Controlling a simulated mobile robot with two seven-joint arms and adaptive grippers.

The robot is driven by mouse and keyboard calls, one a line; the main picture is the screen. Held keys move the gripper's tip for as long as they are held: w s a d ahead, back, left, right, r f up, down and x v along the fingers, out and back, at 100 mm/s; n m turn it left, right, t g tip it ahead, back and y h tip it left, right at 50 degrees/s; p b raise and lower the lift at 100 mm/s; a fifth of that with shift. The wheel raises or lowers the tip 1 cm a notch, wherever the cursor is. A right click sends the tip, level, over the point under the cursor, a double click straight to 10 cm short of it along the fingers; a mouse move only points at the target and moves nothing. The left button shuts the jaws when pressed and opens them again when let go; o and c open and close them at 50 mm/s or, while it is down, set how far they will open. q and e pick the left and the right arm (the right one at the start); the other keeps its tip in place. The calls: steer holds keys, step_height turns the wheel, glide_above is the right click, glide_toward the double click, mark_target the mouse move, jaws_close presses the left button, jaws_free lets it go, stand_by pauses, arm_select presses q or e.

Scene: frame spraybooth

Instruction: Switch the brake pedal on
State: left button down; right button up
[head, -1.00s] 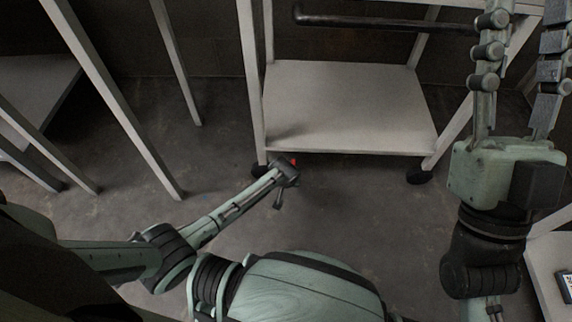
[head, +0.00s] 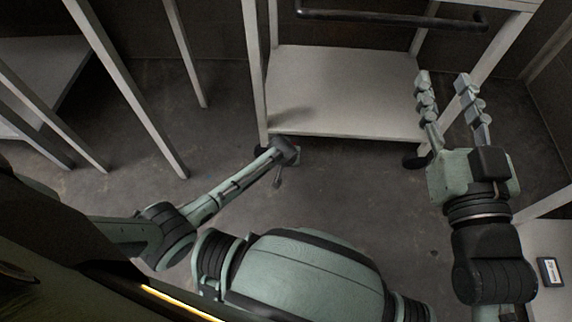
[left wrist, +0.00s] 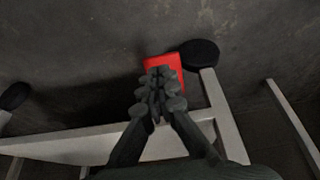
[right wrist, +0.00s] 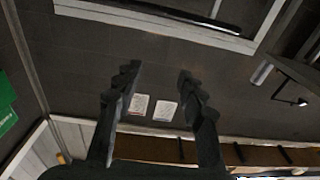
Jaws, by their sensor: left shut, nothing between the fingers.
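The brake pedal, a red block (left wrist: 158,61), lies low by a black caster wheel (left wrist: 200,53) of the trolley in the left wrist view. My left gripper (left wrist: 161,76) is shut and empty, its fingertips over the near part of the pedal. I cannot tell whether they touch it. In the head view the left gripper (head: 286,151) is beside the trolley's near left leg and hides the pedal. My right gripper (head: 442,78) is open and empty near the trolley's right side. Its spread fingers also show in the right wrist view (right wrist: 157,74).
The trolley's light lower shelf (head: 340,95) spans the upper middle, with a dark handle bar (head: 390,17) above. Light frame legs (head: 130,95) stand at left. A light surface with a small labelled box (head: 550,271) is at lower right. Grey floor (head: 330,190) is open between.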

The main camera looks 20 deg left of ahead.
arm_select(q)
steer(key=s+d+r+p, duration=0.1)
steer(key=s+r+p, duration=0.2)
steer(key=s+r, duration=0.3)
steer(key=shift+d+r, duration=0.2)
steer(key=shift+d, duration=0.1)
arm_select(e)
steer(key=s+d+f+g+h, duration=0.2)
steer(key=d+f+g, duration=0.2)
steer(key=f, duration=0.4)
steer(key=s+d+f+m+g+h, duration=0.1)
steer(key=s+d+f+g+h, duration=0.2)
steer(key=d+f+g, duration=0.2)
step_height(320, 180, down, 3)
steer(key=shift+s+d+r+h, duration=0.15)
steer(key=shift+d+h, duration=0.15)
steer(key=shift+d, duration=0.7)
